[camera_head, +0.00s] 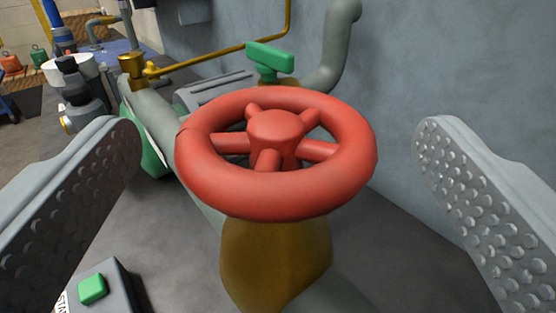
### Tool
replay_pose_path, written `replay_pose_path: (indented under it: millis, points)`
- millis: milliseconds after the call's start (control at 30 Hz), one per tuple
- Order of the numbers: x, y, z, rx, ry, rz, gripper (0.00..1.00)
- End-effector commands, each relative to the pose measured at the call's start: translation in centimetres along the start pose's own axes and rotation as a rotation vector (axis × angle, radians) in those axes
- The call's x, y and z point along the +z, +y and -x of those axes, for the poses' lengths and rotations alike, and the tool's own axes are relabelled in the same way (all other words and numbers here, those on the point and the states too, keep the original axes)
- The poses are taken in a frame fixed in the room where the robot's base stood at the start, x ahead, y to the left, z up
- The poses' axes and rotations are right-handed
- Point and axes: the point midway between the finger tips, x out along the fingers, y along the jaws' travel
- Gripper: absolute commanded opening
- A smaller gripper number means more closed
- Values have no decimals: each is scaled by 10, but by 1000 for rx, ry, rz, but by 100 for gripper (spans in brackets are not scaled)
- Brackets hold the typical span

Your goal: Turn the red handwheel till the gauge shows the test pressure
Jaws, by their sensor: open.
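The red handwheel (275,133) sits in the middle of the view, on top of a brass-coloured valve body (272,262). It has a round rim, several spokes and a thick hub. My gripper (278,150) is open, with one studded grey jaw to the left of the wheel and the other to the right. A clear gap shows between each jaw and the rim, and neither appears to touch it. I cannot make out a gauge or its reading in this view.
A box with a green button (92,289) stands at the lower left. Behind the wheel are a green lever handle (270,58), a grey-green pipe (340,45) and a thin yellow pipe (220,52). A grey wall (450,70) closes the right side.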

Motion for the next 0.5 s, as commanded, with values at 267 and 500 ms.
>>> replay_pose_path:
  millis: [267,500]
  points:
    - [0,0,55,2,0,1,91]
    - [0,1,95,2,0,2,91]
